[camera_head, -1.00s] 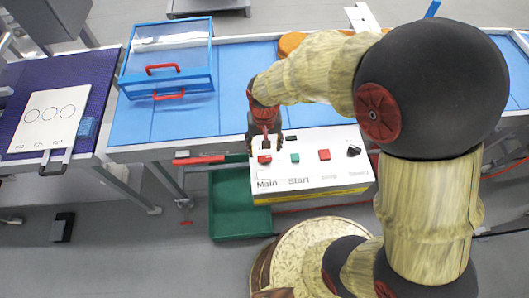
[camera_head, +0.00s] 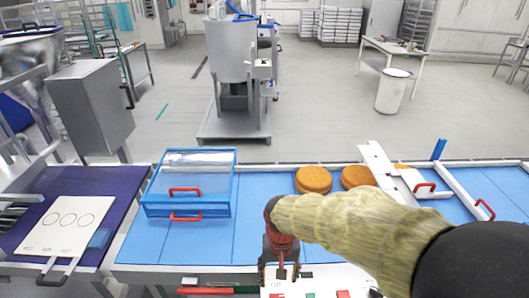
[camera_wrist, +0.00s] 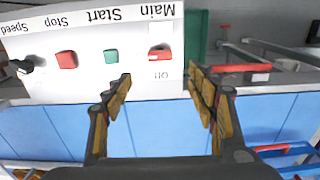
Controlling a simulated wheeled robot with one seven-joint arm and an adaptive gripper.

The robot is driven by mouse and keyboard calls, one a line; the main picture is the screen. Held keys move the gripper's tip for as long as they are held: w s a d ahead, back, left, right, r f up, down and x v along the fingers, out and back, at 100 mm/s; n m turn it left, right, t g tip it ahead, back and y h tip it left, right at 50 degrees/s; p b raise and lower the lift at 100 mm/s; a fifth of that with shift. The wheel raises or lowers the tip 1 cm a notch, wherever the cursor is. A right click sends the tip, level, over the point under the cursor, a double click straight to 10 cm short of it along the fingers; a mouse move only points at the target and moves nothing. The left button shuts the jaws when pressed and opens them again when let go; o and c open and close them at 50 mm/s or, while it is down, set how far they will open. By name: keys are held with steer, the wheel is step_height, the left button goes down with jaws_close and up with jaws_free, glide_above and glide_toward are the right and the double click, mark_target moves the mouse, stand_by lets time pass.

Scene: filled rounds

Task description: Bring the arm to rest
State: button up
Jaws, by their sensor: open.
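My gripper (camera_head: 280,274) is open and empty at the bottom of the head view. It hangs above the white control box (camera_head: 318,279) at the belt's front edge. In the wrist view my gripper (camera_wrist: 160,100) has its fingers spread, with nothing between them. Past the fingertips, the control box (camera_wrist: 90,80) shows a red Main switch (camera_wrist: 160,53), a green Start button (camera_wrist: 111,57), a red Stop button (camera_wrist: 66,60) and a black Speed knob (camera_wrist: 24,67). My arm reaches in from the lower right of the head view.
A blue clear-sided box (camera_head: 188,205) with red handles stands on the blue belt (camera_head: 130,245). Brown rounds (camera_head: 313,179) lie by a white guide (camera_head: 388,172). Open floor (camera_head: 310,105) lies beyond the belt.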

steer(key=s+d+r+t+b, duration=0.5)
steer(key=s+d+r+b, duration=0.5)
steer(key=s+d, duration=0.2)
steer(key=shift+s+d+n+t, duration=0.25)
steer(key=shift+n+t, duration=0.05)
steer(key=shift+c, duration=1.1)
stand_by(0.8)
